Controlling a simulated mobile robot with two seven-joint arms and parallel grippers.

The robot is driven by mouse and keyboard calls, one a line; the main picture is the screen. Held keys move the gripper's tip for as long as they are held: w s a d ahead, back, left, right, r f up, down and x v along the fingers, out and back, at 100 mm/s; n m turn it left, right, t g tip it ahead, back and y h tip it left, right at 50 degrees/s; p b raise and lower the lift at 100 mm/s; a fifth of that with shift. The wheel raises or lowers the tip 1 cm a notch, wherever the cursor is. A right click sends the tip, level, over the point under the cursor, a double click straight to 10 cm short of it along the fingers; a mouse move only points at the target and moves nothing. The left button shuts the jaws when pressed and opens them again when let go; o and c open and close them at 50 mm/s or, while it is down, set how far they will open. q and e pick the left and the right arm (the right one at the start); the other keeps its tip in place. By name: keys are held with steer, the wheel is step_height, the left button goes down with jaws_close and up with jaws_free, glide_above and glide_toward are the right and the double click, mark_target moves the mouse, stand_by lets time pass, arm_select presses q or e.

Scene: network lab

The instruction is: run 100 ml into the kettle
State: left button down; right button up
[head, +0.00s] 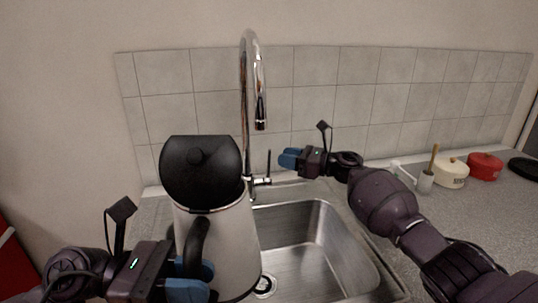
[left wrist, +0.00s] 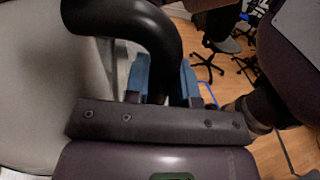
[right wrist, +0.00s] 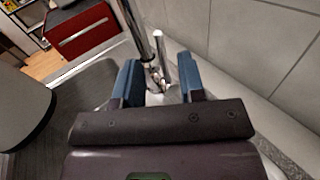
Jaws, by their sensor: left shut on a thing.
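The kettle (head: 225,240) has a pale body and a black handle (head: 196,245). Its round black lid (head: 200,172) appears raised, its knob side facing me. My left gripper (head: 192,280) is shut on the handle, which also shows between the fingers in the left wrist view (left wrist: 150,35). The kettle is upright over the left part of the sink (head: 315,245). The chrome tap (head: 245,100) arches above; its spout end (head: 261,122) is right of the lid in the picture. My right gripper (head: 288,159) is open near the tap lever (head: 268,165), which shows between its fingers (right wrist: 161,55). No water stream shows.
A tiled wall (head: 330,90) stands close behind the tap. On the counter (head: 485,200) at right are a brush in a holder (head: 426,182), a cream pot (head: 451,172) and a red pot (head: 485,166). The sink's right part is empty.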

mark_target(269, 176)
steer(key=shift+x, duration=2.9)
jaws_close()
